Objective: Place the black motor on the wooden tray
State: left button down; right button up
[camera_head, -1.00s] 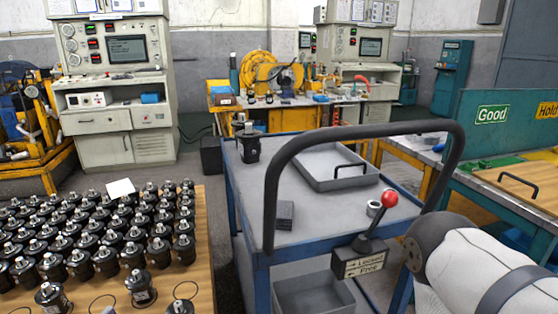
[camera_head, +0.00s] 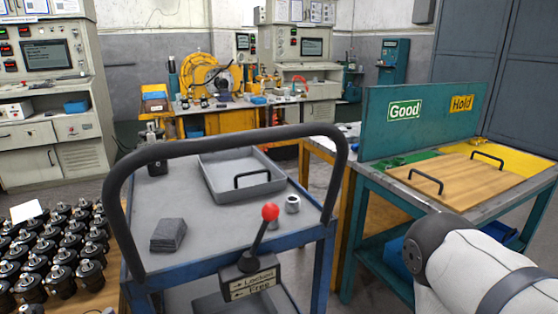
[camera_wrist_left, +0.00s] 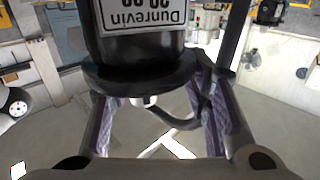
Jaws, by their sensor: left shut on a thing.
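A black motor (camera_wrist_left: 140,48) with a printed label fills the top middle of the left wrist view. My left gripper (camera_wrist_left: 155,100) is shut on it, one finger on each side of its flange. That gripper and the held motor are outside the head view. The wooden tray (camera_head: 470,180), with two black handles, lies on the workbench at the right, in front of the teal panel with "Good" and "Hold" signs. The top of the tray is bare. My right gripper is not in view.
A blue cart (camera_head: 200,205) with a black push handle and red-knobbed lever stands in front. On it are a grey tray (camera_head: 243,184), dark pads (camera_head: 168,235), a metal ring and another motor (camera_head: 151,155). Several motors (camera_head: 55,250) stand on a table at left.

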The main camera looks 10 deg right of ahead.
aim_at(455, 170)
jog(key=l+z, duration=0.15)
jog(key=l, duration=0.3)
jog(key=i+l+z, duration=0.15)
jog(key=l, duration=0.3)
jog(key=i+l+z, duration=0.1)
jog(key=l, duration=0.35)
jog(key=i+l+z, duration=0.15)
jog(key=l, duration=0.3)
